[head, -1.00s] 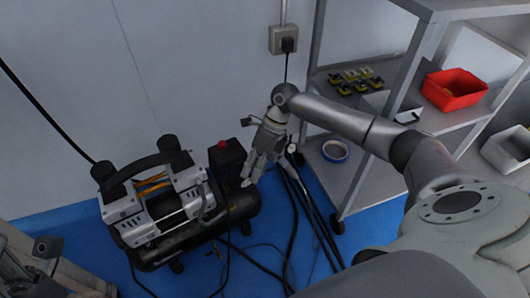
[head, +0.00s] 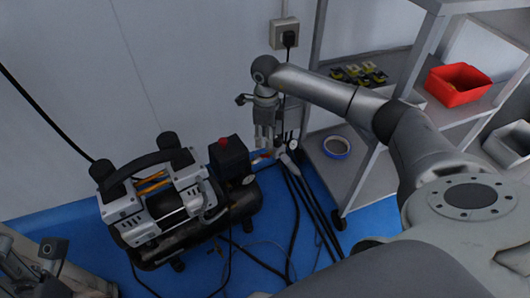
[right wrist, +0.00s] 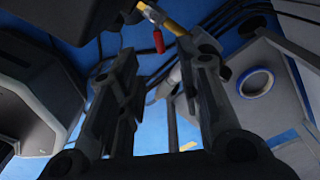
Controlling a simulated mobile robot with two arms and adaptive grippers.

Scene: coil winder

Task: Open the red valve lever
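The red valve lever (right wrist: 158,41) shows in the right wrist view, hanging beside a brass fitting (right wrist: 165,18), just beyond my fingertips. In the head view a small red spot that looks like the lever (head: 262,157) sits right of the compressor, just under my right gripper (head: 265,147). That gripper points down and is open and empty. In the wrist view its two fingers (right wrist: 163,70) stand apart, with the lever near the gap and not visibly touched. Grey parts that look like my left gripper (head: 50,255) show at the lower left edge; its fingers are unclear.
The air compressor (head: 165,205) stands left of the gripper, with a red knob (head: 222,141) on its black box. Black hoses (head: 300,215) run over the blue floor. A shelf (head: 375,185) stands close on the right, holding a blue tape roll (head: 336,147) and red bin (head: 455,85).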

